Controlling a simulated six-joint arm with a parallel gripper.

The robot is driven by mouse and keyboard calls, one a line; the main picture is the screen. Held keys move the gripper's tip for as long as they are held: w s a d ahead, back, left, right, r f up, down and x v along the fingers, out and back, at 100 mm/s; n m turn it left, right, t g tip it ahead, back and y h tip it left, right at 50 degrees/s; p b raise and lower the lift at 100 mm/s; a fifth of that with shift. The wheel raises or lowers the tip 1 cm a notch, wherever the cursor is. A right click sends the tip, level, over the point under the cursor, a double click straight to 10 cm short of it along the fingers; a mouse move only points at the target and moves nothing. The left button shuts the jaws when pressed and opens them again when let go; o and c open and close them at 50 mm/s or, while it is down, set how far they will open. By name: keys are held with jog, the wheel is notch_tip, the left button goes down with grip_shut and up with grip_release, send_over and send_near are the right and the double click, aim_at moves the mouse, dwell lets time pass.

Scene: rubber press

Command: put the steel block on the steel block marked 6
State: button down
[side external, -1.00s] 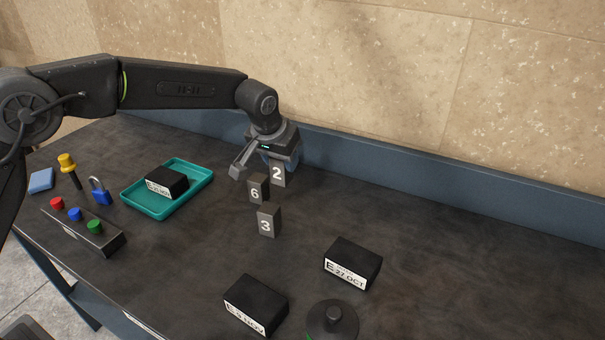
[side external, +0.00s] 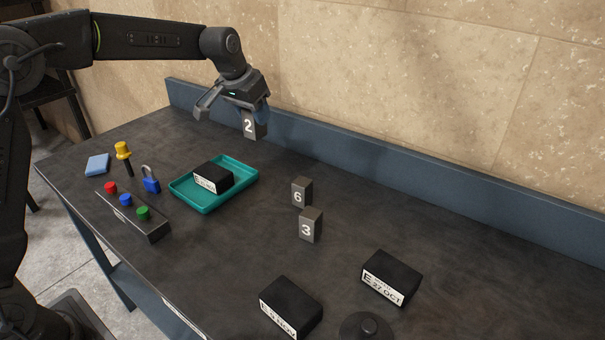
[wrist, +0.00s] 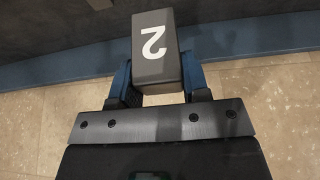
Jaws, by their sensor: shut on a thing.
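My gripper (side external: 253,109) is shut on the steel block marked 2 (side external: 250,126), a small grey block with a white number. In the wrist view the block (wrist: 154,50) sits between the two blue fingers of my gripper (wrist: 157,74). It appears raised above the table, toward the back edge. The steel block marked 6 (side external: 301,193) stands upright on the table, to the right of and nearer the camera than my gripper. The steel block marked 3 (side external: 311,225) stands just in front of it, with a small gap that is hard to judge.
A teal tray (side external: 207,207) holds a black block (side external: 213,176). Two more black labelled blocks (side external: 391,276) (side external: 291,304) and a dark round knobbed object (side external: 367,328) lie in front. A button box (side external: 134,215), padlock (side external: 151,183), yellow-handled tool (side external: 124,155) and blue pad (side external: 97,165) are left.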

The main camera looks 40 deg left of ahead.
jog(key=shift+w+d+f, duration=0.7)
jog(key=shift+d+f, duration=1)
jog(key=shift+f, duration=0.05)
jog(key=shift+w+d+f, duration=0.65)
jog(key=shift+d+f, duration=1.05)
jog(key=shift+d, duration=0.05)
jog(key=shift+w+d+f, duration=0.7)
jog(key=shift+d+f, duration=1)
jog(key=shift+f, duration=0.05)
jog(key=shift+f, duration=0.15)
jog(key=c, duration=0.6)
grip_release()
jog(key=shift+f, duration=0.15)
